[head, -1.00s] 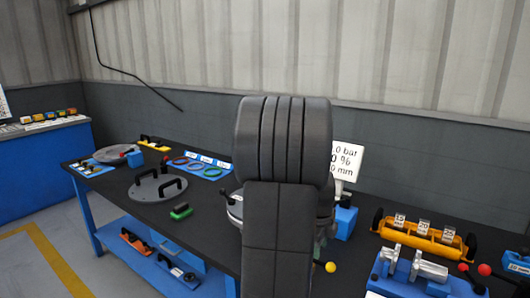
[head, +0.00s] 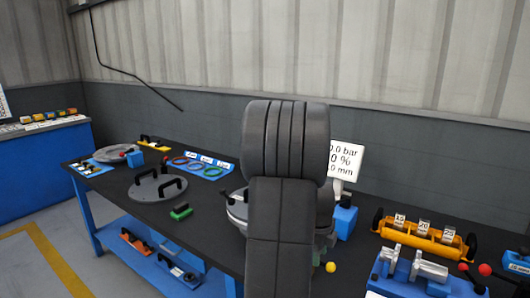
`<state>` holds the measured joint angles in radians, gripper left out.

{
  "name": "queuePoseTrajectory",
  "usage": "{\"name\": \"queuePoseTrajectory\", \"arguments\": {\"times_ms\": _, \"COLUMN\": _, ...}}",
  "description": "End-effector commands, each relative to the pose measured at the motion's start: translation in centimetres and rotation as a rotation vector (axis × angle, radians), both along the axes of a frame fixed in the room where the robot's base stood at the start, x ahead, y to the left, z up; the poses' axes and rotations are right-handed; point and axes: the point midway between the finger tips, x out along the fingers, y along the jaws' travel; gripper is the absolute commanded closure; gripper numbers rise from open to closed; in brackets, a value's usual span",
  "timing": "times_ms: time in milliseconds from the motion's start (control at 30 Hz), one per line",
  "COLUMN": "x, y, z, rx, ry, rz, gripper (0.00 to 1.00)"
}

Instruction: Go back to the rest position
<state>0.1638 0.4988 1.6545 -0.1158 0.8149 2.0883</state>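My own dark grey arm (head: 280,215) stands upright in the middle of the head view. My gripper is not visible; the arm hides it. Behind the arm is a round grey metal part (head: 237,208) on the bench, mostly hidden. A white sign (head: 345,160) with readings in bar, % and mm stands just right of the arm, on a blue block (head: 345,222).
At right are a yellow rack (head: 424,237) and a blue fixture with metal cylinders (head: 415,270). Yellow-lined floor lies left.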

Motion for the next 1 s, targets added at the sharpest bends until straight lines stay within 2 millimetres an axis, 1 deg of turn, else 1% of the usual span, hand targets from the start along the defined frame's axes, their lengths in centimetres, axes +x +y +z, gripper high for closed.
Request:
{"name": "queuePoseTrajectory", "arguments": {"times_ms": 33, "x": 0.1, "y": -0.1, "z": -1.1, "rx": 0.001, "ry": 0.004, "rz": 0.000, "gripper": 0.66}}
{"name": "queuePoseTrajectory", "arguments": {"times_ms": 100, "x": 0.3, "y": -0.3, "z": -2.5, "rx": 0.001, "ry": 0.005, "rz": 0.001, "gripper": 0.66}}
{"name": "queuePoseTrajectory", "arguments": {"times_ms": 167, "x": 0.5, "y": -0.4, "z": -1.8, "rx": 0.001, "ry": -0.002, "rz": 0.039, "gripper": 0.66}}
{"name": "queuePoseTrajectory", "arguments": {"times_ms": 500, "x": 1.3, "y": -0.9, "z": -1.9, "rx": 0.000, "ry": -0.001, "rz": 0.216, "gripper": 0.66}}
{"name": "queuePoseTrajectory", "arguments": {"times_ms": 700, "x": 1.4, "y": -0.9, "z": -2.0, "rx": 0.000, "ry": -0.002, "rz": 0.256, "gripper": 0.66}}
{"name": "queuePoseTrajectory", "arguments": {"times_ms": 1000, "x": 1.5, "y": -1.0, "z": -2.0, "rx": -0.001, "ry": -0.002, "rz": 0.261, "gripper": 0.66}}
